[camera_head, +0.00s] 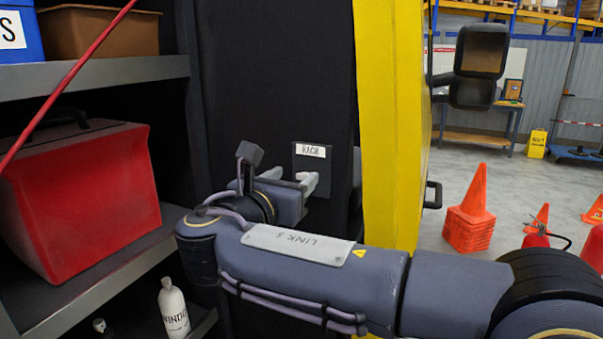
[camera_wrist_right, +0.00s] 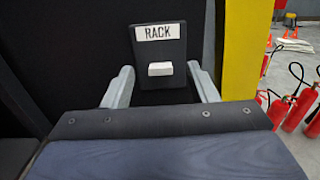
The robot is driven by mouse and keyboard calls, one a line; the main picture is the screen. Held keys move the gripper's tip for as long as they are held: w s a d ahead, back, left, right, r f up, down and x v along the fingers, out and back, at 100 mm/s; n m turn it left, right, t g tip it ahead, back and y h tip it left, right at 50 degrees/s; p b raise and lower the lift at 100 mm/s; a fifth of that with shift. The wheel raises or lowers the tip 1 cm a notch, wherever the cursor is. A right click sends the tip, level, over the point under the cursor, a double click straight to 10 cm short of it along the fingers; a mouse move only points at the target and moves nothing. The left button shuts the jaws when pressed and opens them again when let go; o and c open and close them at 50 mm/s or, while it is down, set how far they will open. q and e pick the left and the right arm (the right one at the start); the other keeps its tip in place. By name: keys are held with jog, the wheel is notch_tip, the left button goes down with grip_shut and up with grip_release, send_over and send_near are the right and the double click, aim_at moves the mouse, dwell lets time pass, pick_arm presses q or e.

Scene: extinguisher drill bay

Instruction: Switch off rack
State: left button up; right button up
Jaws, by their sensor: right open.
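The rack switch (camera_head: 311,160) is a dark plate with a white "RACK" label on a black upright panel, left of a yellow post. In the right wrist view the plate (camera_wrist_right: 158,55) shows whole, with a white rocker (camera_wrist_right: 160,69) below the label. My left gripper is not in view.
Shelves on the left hold a red case (camera_head: 80,200), a brown bin (camera_head: 100,32), a blue bin (camera_head: 20,38) and a white bottle (camera_head: 173,308). The yellow post (camera_head: 385,120) stands right of the panel. Orange cones (camera_head: 470,215) and red extinguishers (camera_wrist_right: 300,108) stand on the floor at right.

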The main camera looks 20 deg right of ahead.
aim_at(308, 166)
jog(key=x, duration=0.5)
jog(key=shift+w+d+p, duration=0.15)
jog(key=shift+p, duration=0.2)
jog(key=c, duration=1)
jog(key=shift+f+t+h+b, duration=0.4)
jog(key=shift+f+b, duration=0.1)
jog(key=shift+b, duration=0.4)
jog(key=shift+a+r+t+h+b, duration=0.1)
jog(key=shift+a+t+h+b, duration=0.1)
jog(key=shift+t+h+b, duration=0.15)
jog(key=shift+r, duration=0.1)
jog(key=o, duration=1)
